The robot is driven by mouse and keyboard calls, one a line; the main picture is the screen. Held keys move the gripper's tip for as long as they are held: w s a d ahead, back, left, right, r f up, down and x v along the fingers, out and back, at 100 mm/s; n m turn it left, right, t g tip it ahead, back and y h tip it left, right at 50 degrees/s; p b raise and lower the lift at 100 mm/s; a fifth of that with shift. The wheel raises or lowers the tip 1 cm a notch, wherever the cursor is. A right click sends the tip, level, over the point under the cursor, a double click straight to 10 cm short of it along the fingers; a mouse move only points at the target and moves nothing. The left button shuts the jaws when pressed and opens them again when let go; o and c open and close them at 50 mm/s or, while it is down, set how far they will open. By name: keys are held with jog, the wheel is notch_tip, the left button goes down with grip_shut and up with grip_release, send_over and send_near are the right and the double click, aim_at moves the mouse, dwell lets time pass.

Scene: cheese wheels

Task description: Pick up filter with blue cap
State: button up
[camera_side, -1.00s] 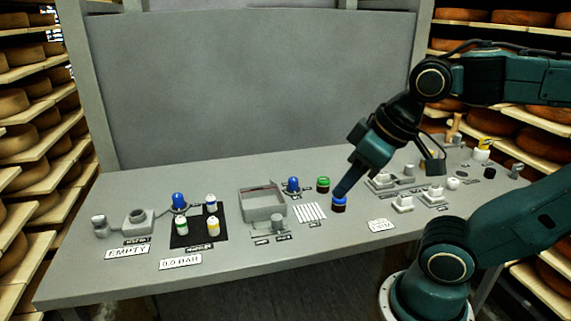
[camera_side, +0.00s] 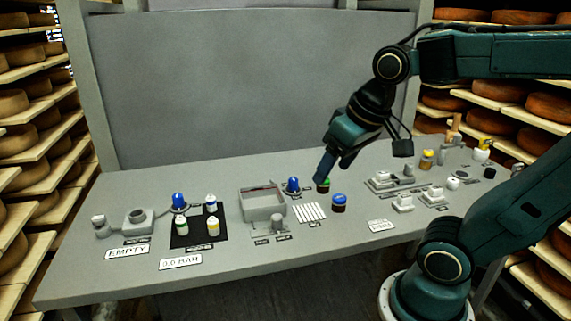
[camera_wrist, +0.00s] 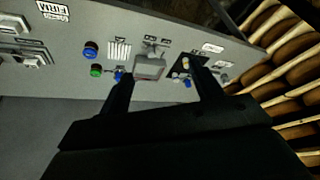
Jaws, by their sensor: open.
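A small white filter with a blue cap (camera_side: 211,203) stands upright on a black mat (camera_side: 187,239) at the left of the bench. Beside it on the mat stand similar white filters with a green cap (camera_side: 181,227) and a yellow marking (camera_side: 213,226). My gripper (camera_side: 323,176) is above the bench well right of the mat, over a green-lidded jar (camera_side: 324,188) that it partly covers. In the wrist view my gripper (camera_wrist: 158,75) has its two black fingers spread with nothing between them. The mat (camera_wrist: 184,75) shows there, partly behind the right finger.
A dark jar with a blue lid (camera_side: 339,202) stands right of the green-lidded one. A grey tray (camera_side: 264,208) and a blue dome (camera_side: 292,184) lie between mat and gripper. Another blue dome (camera_side: 178,199) stands by the mat. Grey fixtures (camera_side: 383,179) fill the right side.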

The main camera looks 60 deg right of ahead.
jog(key=w+d+f+m+g, duration=0.1)
jog(key=w+d+m+g, duration=0.1)
jog(key=w+d+m, duration=0.3)
jog(key=m+g, duration=0.3)
jog(key=m, duration=0.5)
send_over(340, 197)
notch_tip(340, 197, down, 11)
jog(key=shift+w+d+f+y, duration=0.15)
jog(key=shift+d+f+y, duration=0.05)
jog(key=shift+d+y, duration=0.1)
jog(key=shift+f, duration=0.1)
jog(key=shift+a+f, duration=0.1)
jog(key=shift+f, duration=4.1)
jog(key=shift+a+f, duration=0.2)
jog(key=shift+f, duration=2.4)
